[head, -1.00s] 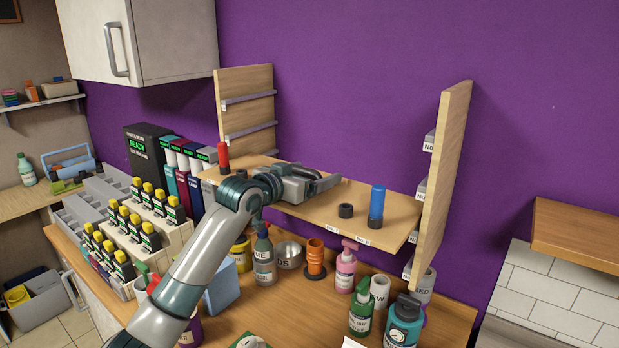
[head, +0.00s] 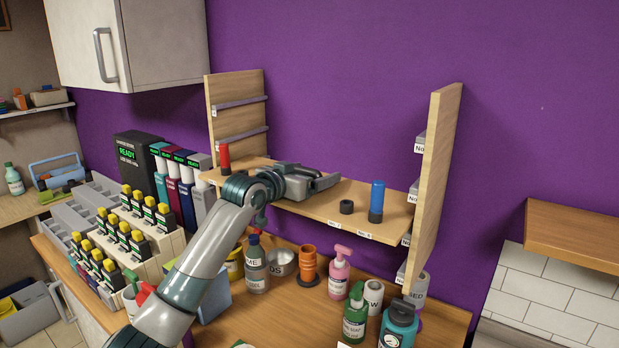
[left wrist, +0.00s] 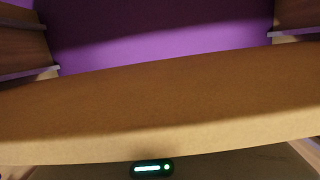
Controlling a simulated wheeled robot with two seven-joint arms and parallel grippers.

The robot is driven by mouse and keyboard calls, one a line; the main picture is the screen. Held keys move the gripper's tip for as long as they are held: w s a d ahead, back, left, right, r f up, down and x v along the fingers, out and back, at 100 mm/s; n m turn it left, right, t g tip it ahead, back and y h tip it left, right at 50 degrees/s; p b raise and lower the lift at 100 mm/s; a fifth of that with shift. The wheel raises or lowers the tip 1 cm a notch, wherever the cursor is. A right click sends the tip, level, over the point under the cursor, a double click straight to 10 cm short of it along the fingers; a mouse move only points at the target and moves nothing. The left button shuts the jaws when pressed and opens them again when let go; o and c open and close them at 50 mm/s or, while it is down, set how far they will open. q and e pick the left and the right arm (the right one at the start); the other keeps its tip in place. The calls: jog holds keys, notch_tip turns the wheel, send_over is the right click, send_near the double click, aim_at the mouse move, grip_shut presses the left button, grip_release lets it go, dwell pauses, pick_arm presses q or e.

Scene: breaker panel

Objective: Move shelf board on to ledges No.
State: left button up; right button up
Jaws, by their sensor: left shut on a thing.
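The wooden shelf board (head: 300,205) spans between the left upright (head: 238,90) and right upright (head: 437,180) in the head view. Its right end is near a lower ledge (head: 407,240); I cannot tell whether it touches. My left gripper (head: 325,183) is shut on the board near the middle; the fingertips are hard to make out. The board (left wrist: 160,105) fills the middle of the left wrist view. My right gripper is not in view.
Binders (head: 180,185) stand left of the board. Empty ledges (head: 240,103) show above it.

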aim_at(324, 174)
pick_arm(q)
jog(key=shift+w+d+r, duration=0.15)
jog(key=shift+w+d, duration=0.05)
jog(key=shift+w, duration=0.05)
jog(key=shift+w+d, duration=0.35)
jog(key=shift+w, duration=0.2)
jog(key=shift+r+b+x, duration=0.15)
jog(key=shift+x, duration=0.75)
jog(key=shift+r+b+x, duration=0.15)
jog(key=shift+x, duration=1.8)
jog(key=shift+w+r, duration=0.1)
jog(key=shift+r, duration=0.1)
jog(key=shift+f+b, duration=0.55)
jog(key=shift+f, duration=0.2)
